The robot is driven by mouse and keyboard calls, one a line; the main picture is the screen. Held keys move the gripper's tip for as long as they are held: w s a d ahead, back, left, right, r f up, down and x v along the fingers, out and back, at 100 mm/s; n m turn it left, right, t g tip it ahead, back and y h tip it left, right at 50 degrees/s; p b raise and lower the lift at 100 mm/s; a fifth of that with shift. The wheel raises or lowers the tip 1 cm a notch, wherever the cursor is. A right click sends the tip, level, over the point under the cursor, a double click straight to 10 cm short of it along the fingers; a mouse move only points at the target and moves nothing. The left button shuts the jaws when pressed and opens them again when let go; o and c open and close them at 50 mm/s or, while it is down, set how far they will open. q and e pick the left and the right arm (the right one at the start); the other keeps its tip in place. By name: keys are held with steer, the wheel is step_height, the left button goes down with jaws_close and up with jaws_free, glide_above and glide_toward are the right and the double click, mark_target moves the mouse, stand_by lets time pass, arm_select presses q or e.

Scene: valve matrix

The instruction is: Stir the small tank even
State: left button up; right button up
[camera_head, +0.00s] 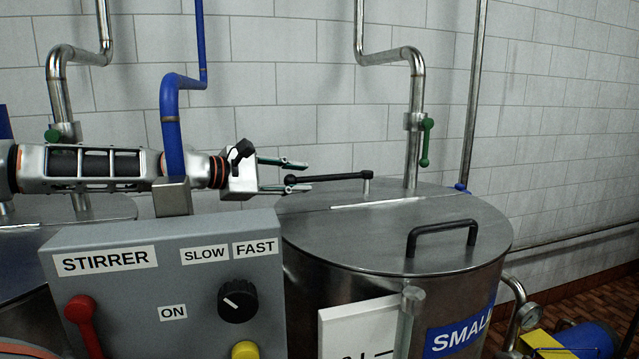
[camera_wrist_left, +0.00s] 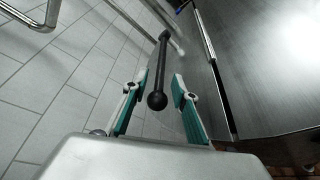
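The small tank (camera_head: 465,309) is a round steel vessel with a flat lid (camera_head: 390,235) and a blue label reading "SMALL", partly cut off. A black bar (camera_head: 335,177) lies level above the back of the lid, joined to a short upright post. In the left wrist view the bar (camera_wrist_left: 162,65) has a rounded knob at its near end. My left gripper (camera_head: 300,176) is open, its fingers on either side of the bar's knob end with gaps showing on both sides. My right gripper is not in view.
A grey control box (camera_head: 170,255) marked "STIRRER" stands in front, with a black dial (camera_head: 237,301), a red lever (camera_head: 82,312) and a yellow button (camera_head: 245,350). A black lid handle (camera_head: 440,232), a blue pipe (camera_head: 171,130) and a steel pipe (camera_head: 415,90) stand near.

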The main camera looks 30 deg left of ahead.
mark_target(308, 180)
arm_select(q)
steer(key=x, duration=0.2)
steer(key=b+x, duration=0.1)
steer(key=shift+w+d+f, duration=0.1)
steer(key=shift+w+f, duration=0.2)
steer(key=shift+f, duration=0.05)
steer(key=shift+r+b+x, duration=0.25)
steer(key=shift+b+x, duration=0.15)
steer(key=shift+x, duration=0.85)
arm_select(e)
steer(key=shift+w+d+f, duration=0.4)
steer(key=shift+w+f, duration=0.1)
arm_select(q)
steer(key=shift+d, duration=0.1)
